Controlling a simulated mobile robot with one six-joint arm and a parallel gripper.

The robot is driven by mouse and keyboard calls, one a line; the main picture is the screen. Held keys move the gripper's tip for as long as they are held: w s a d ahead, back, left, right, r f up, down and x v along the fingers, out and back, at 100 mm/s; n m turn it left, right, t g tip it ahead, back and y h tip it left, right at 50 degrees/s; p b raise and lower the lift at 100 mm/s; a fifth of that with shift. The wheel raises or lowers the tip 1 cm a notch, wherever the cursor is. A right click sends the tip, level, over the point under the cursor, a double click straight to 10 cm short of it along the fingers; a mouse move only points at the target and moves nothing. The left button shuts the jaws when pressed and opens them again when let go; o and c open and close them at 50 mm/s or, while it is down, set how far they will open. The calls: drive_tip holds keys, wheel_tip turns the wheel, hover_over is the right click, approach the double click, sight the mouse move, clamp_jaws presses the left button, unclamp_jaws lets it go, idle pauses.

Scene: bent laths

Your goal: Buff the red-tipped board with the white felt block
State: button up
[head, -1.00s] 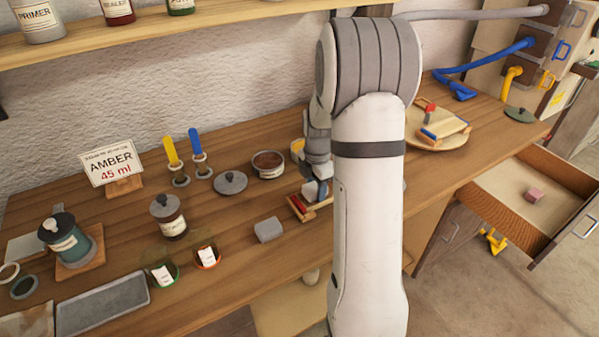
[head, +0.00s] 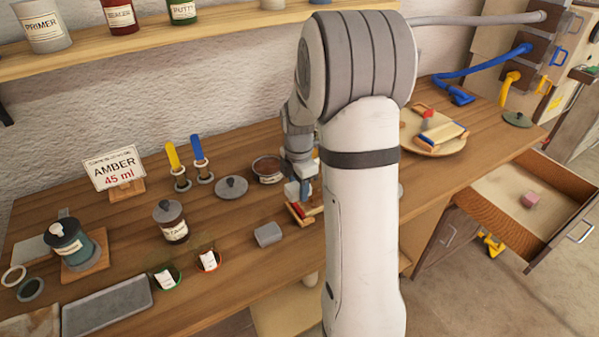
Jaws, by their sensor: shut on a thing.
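My gripper (head: 298,198) points down over the workbench, left of my large pale arm link. It is shut on a small pale block that looks like the white felt block; the jaws hide most of it. A short board with red on it (head: 294,212), seemingly the red-tipped board, lies on a wooden piece right under the jaws. Its right part is hidden by my arm. I cannot tell whether the block touches the board.
A grey block (head: 268,235) lies just in front of the board. A round tin (head: 268,169) and a grey lid (head: 231,187) stand behind and left. Jars and a grey tray (head: 107,306) fill the left. A round board with laths (head: 440,148) is right, near an open drawer (head: 510,205).

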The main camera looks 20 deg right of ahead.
wheel_tip(320, 180, up, 3)
drive_tip(key=shift+r+p, duration=0.15)
drive_tip(key=shift+p, duration=0.7)
